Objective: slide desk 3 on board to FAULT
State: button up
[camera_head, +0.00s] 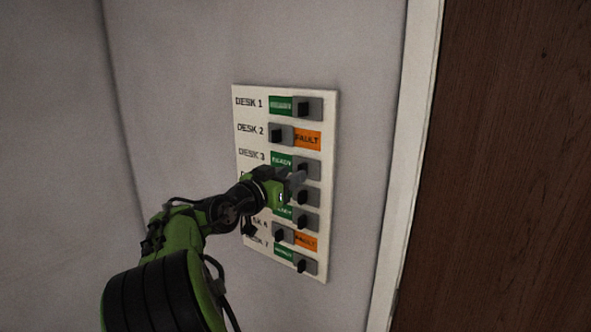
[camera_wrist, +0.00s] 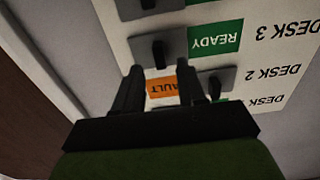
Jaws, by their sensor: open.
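The white board (camera_head: 287,255) hangs on the wall. Its desk 3 row shows a green READY label (camera_head: 281,160), with the grey slider cover (camera_head: 309,164) and its black knob on the right side. In the wrist view, which is upside down, the desk 3 slider cover (camera_wrist: 176,42) sits beside READY (camera_wrist: 213,39), and its black knob (camera_wrist: 158,53) is just beyond the gap between my fingertips. My gripper (camera_wrist: 160,67) is open and empty; I cannot tell whether it touches the knob. In the head view, my gripper (camera_head: 297,179) hides part of the rows below desk 3.
Desk 2's slider (camera_head: 281,134) is at the left, showing orange FAULT (camera_head: 308,140); in the wrist view that label (camera_wrist: 161,87) lies between my fingers. More sliders sit close above and below. A white door frame (camera_head: 408,150) and brown door (camera_head: 510,170) stand right.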

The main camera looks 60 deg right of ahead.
jog(key=d, duration=0.3)
jog(key=shift+s, duration=0.25)
jog(key=shift+c, duration=0.4)
grip_shut()
jog(key=shift+d, duration=0.1)
